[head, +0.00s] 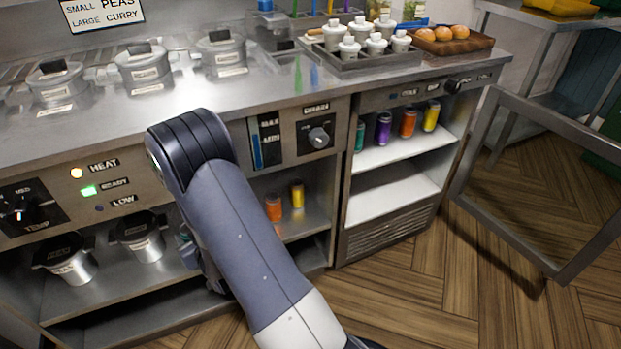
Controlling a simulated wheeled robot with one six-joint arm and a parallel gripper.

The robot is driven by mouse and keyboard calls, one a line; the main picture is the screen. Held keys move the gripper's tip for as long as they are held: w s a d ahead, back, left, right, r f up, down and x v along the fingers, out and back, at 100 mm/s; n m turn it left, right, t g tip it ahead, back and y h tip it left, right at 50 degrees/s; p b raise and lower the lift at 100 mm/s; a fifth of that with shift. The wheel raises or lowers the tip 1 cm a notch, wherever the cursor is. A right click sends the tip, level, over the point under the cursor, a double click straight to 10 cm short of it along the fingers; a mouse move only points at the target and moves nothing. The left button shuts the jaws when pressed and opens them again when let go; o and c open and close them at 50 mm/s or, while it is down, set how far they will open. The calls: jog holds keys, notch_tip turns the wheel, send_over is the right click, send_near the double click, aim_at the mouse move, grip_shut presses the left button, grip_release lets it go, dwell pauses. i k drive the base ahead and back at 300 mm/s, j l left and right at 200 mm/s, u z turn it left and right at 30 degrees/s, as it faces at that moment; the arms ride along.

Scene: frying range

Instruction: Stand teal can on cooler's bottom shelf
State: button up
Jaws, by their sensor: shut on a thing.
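A teal can (360,136) stands at the left end of the cooler's upper shelf (400,149), partly hidden by the cooler's side frame. The cooler's bottom shelf (393,194) is white and bare where I can see it. My arm rises from the lower middle, bends at a dark elbow and goes down behind its own link, in front of the open shelves left of the cooler. A small part of the far end of my arm shows left of that link. My gripper's fingers and anything between them are hidden behind it.
The cooler's glass door (471,198) stands open to the right. Purple (384,128), orange (408,123) and yellow (431,116) cans share the upper shelf. Another orange can (273,207) and yellow can (297,195) stand in the open shelf beside my arm.

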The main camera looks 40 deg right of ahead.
aim_at(396, 179)
jog(key=u, duration=0.55)
jog(key=l+u, duration=0.1)
jog(key=u, duration=0.5)
jog(key=k+u, duration=0.1)
jog(key=u, duration=1.05)
jog(key=k+u, duration=0.1)
jog(key=u, duration=1)
jog(key=k+j+u, duration=0.1)
jog(key=u, duration=1.05)
jog(key=j+u, duration=0.3)
jog(key=k+j+u, duration=0.1)
jog(key=u, duration=0.25)
jog(key=j+z, duration=0.4)
jog(key=k+j+z, duration=0.1)
jog(key=j+z, duration=0.2)
jog(key=z, duration=0.75)
jog(key=j+z, duration=0.1)
jog(key=z, duration=0.5)
jog(key=k+z, duration=0.1)
jog(key=z, duration=1.65)
jog(key=k+z, duration=0.1)
jog(key=z, duration=0.5)
jog(key=l+z, duration=0.1)
jog(key=z, duration=1.1)
jog(key=k+l, duration=0.05)
jog(key=l, duration=0.05)
